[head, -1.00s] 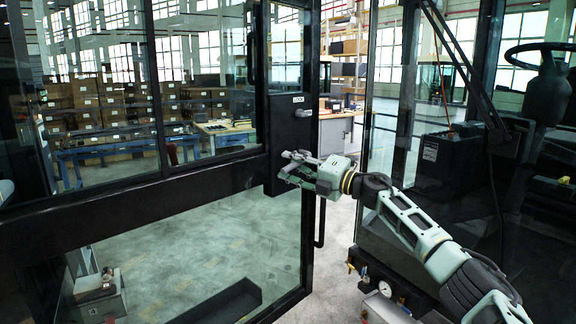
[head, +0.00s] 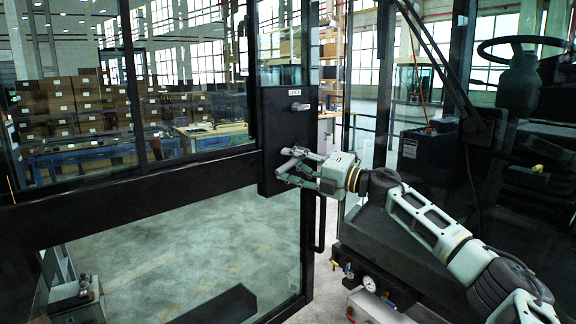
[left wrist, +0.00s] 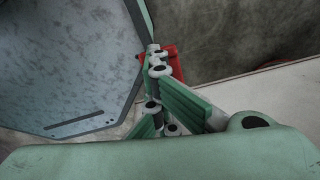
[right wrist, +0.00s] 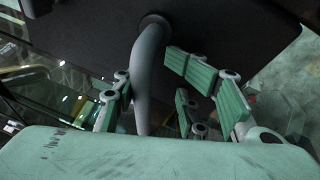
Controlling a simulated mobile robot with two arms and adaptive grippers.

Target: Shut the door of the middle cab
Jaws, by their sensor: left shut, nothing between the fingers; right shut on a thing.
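The cab door (head: 140,192) is a black frame with large glass panes, standing open across the left half of the head view. Its black lock panel (head: 276,112) has a small grey lock knob (head: 300,106) under a LOCK label. My right gripper (head: 287,167) is at the lower part of this panel, shut on the grey curved door handle (right wrist: 148,70), which shows between the fingers in the right wrist view. The cab (head: 410,215) is at the right, with an opening between it and the door edge. My left gripper (left wrist: 157,65) shows only in the left wrist view, shut and empty.
The cab holds a steering wheel (head: 525,48) and a dark strut (head: 438,62). A gauge (head: 369,284) sits low by the cab. Beyond the door glass are stacked boxes (head: 50,105) and workbenches. Grey floor shows through the lower pane.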

